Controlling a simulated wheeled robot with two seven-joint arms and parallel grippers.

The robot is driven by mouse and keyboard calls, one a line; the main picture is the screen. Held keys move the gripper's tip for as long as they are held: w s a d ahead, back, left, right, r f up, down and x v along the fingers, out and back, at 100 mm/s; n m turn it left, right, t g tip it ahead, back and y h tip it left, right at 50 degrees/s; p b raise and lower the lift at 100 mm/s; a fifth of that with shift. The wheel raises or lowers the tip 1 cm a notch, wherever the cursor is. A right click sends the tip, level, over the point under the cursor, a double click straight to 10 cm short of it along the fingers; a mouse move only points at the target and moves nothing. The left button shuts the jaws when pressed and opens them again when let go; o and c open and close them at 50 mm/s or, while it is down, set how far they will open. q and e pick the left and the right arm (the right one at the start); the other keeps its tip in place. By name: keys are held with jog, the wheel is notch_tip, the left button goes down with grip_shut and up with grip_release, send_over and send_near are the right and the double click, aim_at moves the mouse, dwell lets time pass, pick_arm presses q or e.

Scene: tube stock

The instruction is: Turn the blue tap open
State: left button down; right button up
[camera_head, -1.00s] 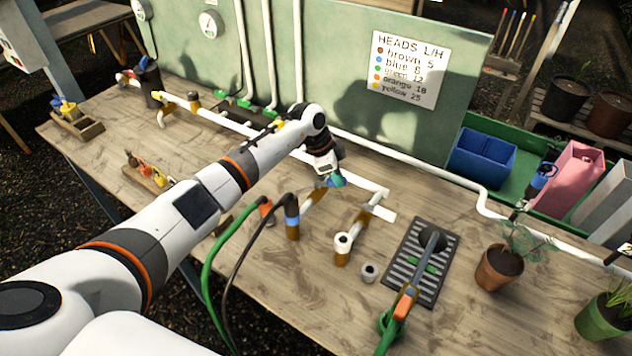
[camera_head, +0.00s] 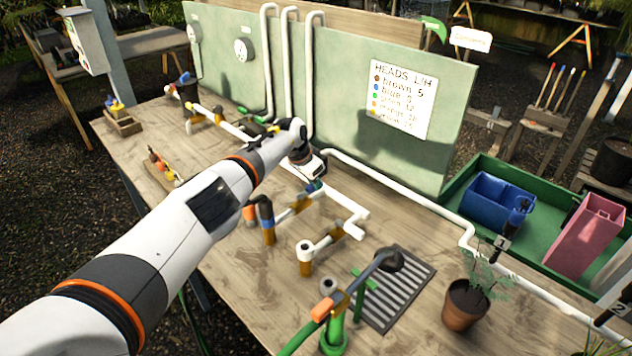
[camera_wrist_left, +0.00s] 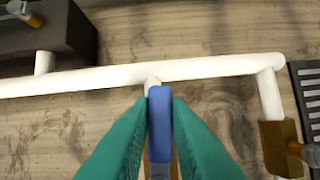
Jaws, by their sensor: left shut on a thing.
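The blue tap shows in the left wrist view as an upright blue handle (camera_wrist_left: 160,108) in front of a white pipe. The teal fingers of my left gripper (camera_wrist_left: 158,125) stand on either side of the handle and are shut on it. The handle looks roughly in line with the short branch from the white pipe; the valve body below is mostly hidden by the fingers. In the head view my left gripper (camera_head: 311,188) is at the pipe branch behind the brown fitting, and the handle is largely hidden there. My right gripper is not in view.
A white pipe (camera_head: 345,205) runs along the bench, with another brown-ended branch (camera_head: 306,262) to the right. A black grate (camera_head: 395,295), a green-and-orange hose fitting (camera_head: 335,320) and a potted plant (camera_head: 463,305) stand at right. A green board (camera_head: 340,90) rises behind.

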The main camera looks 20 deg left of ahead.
aim_at(310, 184)
pick_arm(q)
jog(key=shift+w+a+r+n+p, duration=0.1)
jog(key=shift+w+r+n+p, duration=0.1)
jog(key=shift+n+p, duration=0.2)
jog(key=shift+a+f+n, duration=0.1)
jog(key=shift+n, duration=0.2)
jog(key=c, duration=1.4)
grip_release()
jog(key=shift+f, duration=0.1)
jog(key=shift+o, duration=0.2)
jog(key=p+v, duration=0.3)
jog(key=p, duration=0.1)
jog(key=shift+r, duration=0.3)
jog(key=v, duration=0.8)
jog(key=shift+s, duration=0.35)
